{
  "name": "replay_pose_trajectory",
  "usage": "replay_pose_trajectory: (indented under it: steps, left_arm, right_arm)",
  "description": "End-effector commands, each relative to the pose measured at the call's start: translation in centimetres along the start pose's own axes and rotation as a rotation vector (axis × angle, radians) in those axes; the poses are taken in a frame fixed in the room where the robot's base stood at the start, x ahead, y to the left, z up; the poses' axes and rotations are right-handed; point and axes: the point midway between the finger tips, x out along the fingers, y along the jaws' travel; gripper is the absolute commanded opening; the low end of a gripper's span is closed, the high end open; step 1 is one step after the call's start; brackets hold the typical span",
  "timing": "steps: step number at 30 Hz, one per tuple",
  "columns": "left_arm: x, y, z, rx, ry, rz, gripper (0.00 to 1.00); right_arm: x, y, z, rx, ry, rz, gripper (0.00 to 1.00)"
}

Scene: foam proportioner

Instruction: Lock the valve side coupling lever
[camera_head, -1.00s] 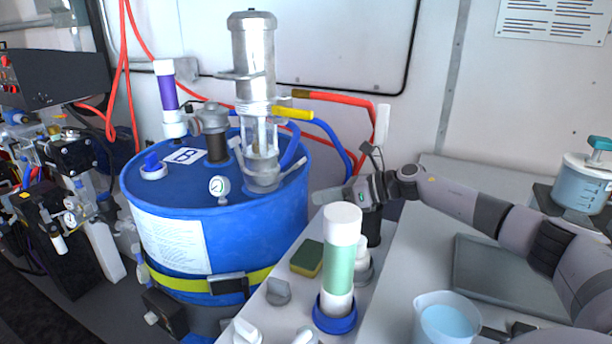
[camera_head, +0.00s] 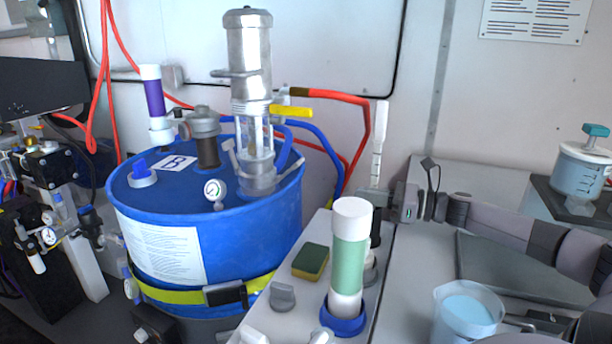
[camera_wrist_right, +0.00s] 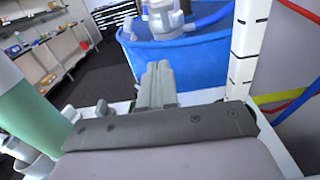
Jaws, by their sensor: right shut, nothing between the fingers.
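A metal and clear pump (camera_head: 250,60) stands on the blue drum (camera_head: 255,220). A yellow lever (camera_head: 291,110) sticks out on its right, below the coupling end (camera_head: 298,92) of the red hose. Grey lever-like arms (camera_head: 232,160) flank the pump's lower part. I cannot tell which part is the valve side coupling lever. My right gripper (camera_head: 372,198) is right of the drum, apart from it, partly behind the green and white cylinder and the marked tube. In the right wrist view its fingers (camera_wrist_right: 158,75) are shut and empty, pointing toward the drum. My left gripper is not in view.
The green and white cylinder (camera_head: 349,255) and an upright marked tube (camera_head: 379,145) stand close to my right gripper. A sponge (camera_head: 310,261) lies on the counter. A jug of blue liquid (camera_head: 467,312) is at the front. Hoses run behind the drum.

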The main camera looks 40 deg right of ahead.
Motion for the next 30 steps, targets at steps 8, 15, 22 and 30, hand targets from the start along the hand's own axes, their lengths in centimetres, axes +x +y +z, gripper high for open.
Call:
replay_pose_trajectory:
  steps: [8,15,22,30]
  left_arm:
    - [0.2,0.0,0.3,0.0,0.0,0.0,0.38]
    - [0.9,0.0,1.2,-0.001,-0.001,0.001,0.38]
    - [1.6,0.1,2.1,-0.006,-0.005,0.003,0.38]
    - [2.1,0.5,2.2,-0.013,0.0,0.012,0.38]
  right_arm:
    - [-0.8,-0.3,0.7,-0.037,-0.021,-0.016,0.0]
    - [0.7,-0.3,0.6,-0.04,-0.024,-0.012,0.0]
    - [2.5,-0.3,0.7,-0.039,-0.025,-0.015,0.0]
    - [3.9,-0.4,0.7,-0.039,-0.023,-0.016,0.0]
